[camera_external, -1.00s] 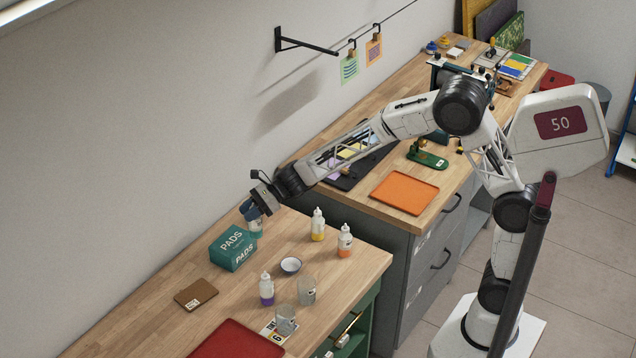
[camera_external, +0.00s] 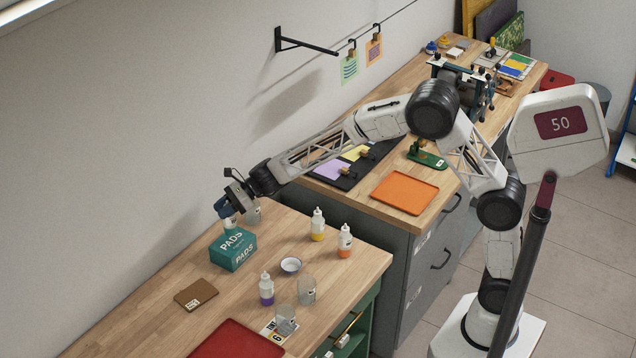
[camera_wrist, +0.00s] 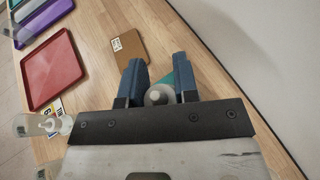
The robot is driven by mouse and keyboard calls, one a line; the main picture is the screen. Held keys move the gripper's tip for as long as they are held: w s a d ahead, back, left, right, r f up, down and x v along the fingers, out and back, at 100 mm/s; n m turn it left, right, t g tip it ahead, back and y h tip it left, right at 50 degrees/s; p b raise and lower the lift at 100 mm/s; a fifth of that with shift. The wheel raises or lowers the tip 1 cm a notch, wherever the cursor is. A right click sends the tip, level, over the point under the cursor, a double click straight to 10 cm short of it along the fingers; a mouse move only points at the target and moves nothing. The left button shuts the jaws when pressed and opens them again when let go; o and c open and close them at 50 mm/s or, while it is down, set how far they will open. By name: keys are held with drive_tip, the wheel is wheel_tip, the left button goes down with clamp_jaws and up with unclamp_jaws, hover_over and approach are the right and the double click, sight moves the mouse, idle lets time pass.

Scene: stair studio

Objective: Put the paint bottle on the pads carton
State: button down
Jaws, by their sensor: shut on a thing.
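The paint bottle (camera_external: 230,222) is a pale, upright bottle. My gripper (camera_external: 226,208) is shut on it, over the teal pads carton (camera_external: 233,254) near the wall. The bottle's lower end is at the carton's top; I cannot tell whether it touches.
Bottles with yellow (camera_external: 317,226), orange (camera_external: 345,243) and purple (camera_external: 266,290) paint, a small bowl (camera_external: 290,265) and two glasses stand to the right. A brown card (camera_external: 196,294) and red tray (camera_external: 236,342) lie in front.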

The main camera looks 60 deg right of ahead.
drive_tip(key=shift+f, duration=1.7)
drive_tip(key=shift+f, duration=0.1)
drive_tip(key=c, duration=0.9)
unclamp_jaws()
drive_tip(key=shift+o, duration=0.2)
drive_tip(key=v, duration=1.2)
